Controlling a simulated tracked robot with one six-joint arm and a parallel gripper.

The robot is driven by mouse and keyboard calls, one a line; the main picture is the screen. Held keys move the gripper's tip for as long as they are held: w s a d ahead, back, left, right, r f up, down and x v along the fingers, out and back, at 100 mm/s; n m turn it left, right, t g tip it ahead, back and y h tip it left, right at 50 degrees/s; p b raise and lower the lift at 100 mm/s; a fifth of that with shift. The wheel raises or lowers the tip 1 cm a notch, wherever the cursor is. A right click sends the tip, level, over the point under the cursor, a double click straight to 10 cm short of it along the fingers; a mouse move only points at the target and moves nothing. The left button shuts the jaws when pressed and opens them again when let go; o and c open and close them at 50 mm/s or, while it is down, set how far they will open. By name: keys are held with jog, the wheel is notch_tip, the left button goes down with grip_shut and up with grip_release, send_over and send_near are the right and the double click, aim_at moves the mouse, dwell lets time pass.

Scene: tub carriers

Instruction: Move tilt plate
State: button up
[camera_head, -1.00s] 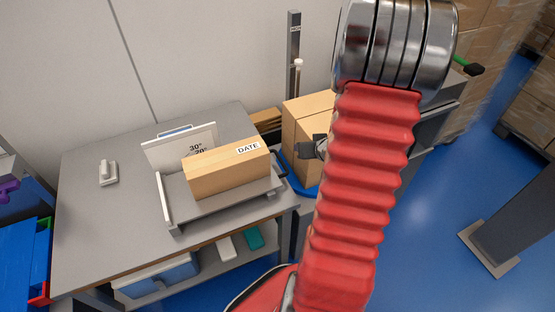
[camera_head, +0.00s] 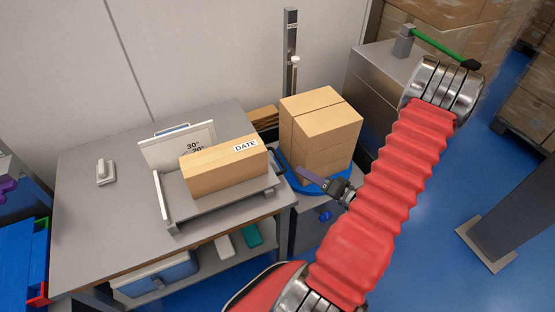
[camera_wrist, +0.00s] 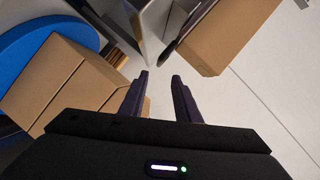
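The tilt plate (camera_head: 215,205) is a grey tray-like plate on the grey table, with a raised left end and a dark handle (camera_head: 279,160) at its right end. A carton labelled DATE (camera_head: 222,172) rests on it. A white angle card (camera_head: 165,153) marked 30° and 20° stands behind. My gripper (camera_head: 308,176) is right of the plate, apart from it, in front of the stacked cartons. In the wrist view my gripper (camera_wrist: 160,93) has its two dark fingers apart with nothing between them. The carton shows at the top of the wrist view (camera_wrist: 222,35).
Stacked cartons (camera_head: 325,130) stand on a blue round base (camera_head: 300,180) beside the table. A grey cabinet (camera_head: 376,85) with a green lever (camera_head: 435,43) is at the back right. A small white-grey block (camera_head: 106,172) sits on the table's left. A grey post (camera_head: 505,225) stands at the right.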

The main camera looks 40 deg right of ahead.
aim_at(278, 157)
jog(key=shift+w, duration=0.1)
jog(key=shift+x, duration=6.85)
jog(key=shift+f, duration=0.1)
grip_shut()
